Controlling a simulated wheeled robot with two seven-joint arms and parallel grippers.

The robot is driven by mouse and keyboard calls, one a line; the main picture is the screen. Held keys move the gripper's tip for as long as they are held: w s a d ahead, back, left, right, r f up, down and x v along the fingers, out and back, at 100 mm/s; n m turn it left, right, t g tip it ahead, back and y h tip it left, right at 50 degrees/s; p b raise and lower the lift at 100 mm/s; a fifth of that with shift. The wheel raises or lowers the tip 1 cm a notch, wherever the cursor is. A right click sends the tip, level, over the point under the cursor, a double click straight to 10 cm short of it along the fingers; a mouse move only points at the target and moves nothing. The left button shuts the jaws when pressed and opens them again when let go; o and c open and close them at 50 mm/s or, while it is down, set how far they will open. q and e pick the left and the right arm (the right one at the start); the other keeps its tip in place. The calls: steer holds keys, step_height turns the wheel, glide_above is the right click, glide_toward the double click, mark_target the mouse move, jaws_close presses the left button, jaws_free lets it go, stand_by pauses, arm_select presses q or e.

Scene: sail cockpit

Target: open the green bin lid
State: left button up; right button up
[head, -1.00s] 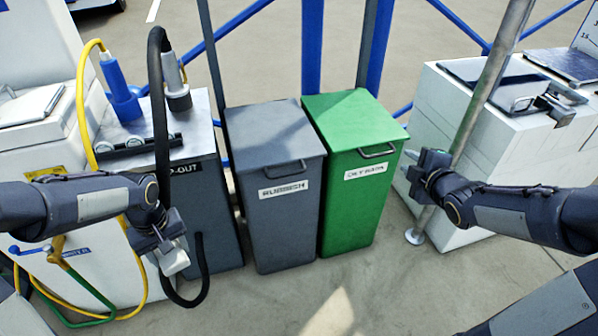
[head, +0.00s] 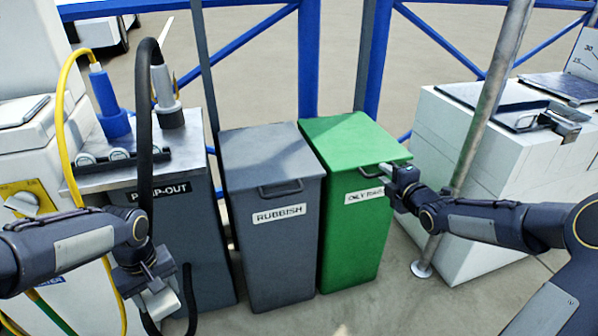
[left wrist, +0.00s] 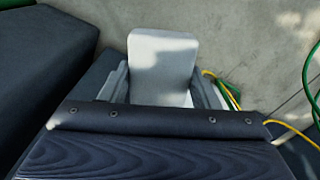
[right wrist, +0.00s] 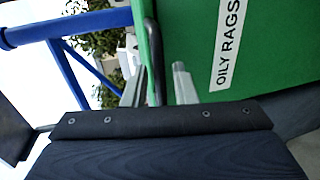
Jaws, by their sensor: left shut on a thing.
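The green bin (head: 350,235) stands right of centre in the head view, labelled "OILY RAGS" in the right wrist view (right wrist: 228,45). Its green lid (head: 350,140) is closed, with a dark handle (right wrist: 154,60) at its front edge. My right gripper (head: 385,170) is at the handle's right part. In the right wrist view its fingers are apart, with the dark handle bar between them, nearer the left finger. My left gripper (head: 150,285) is shut on a pale, flat block (left wrist: 162,65), away from the bin at lower left.
A grey rubbish bin (head: 270,220) stands close against the green bin's left side. The pump-out cabinet (head: 175,235), with hoses, is further left. A metal pole (head: 485,100) and white block (head: 520,165) stand to the right. Blue rails (head: 309,60) are behind.

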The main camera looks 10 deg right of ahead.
arm_select(q)
steer(key=shift+f, duration=0.2)
arm_select(e)
steer(key=shift+w+a+f, duration=0.1)
steer(key=shift+w+f, duration=0.05)
steer(key=shift+w, duration=0.55)
jaws_close()
arm_select(q)
steer(key=shift+r, duration=0.1)
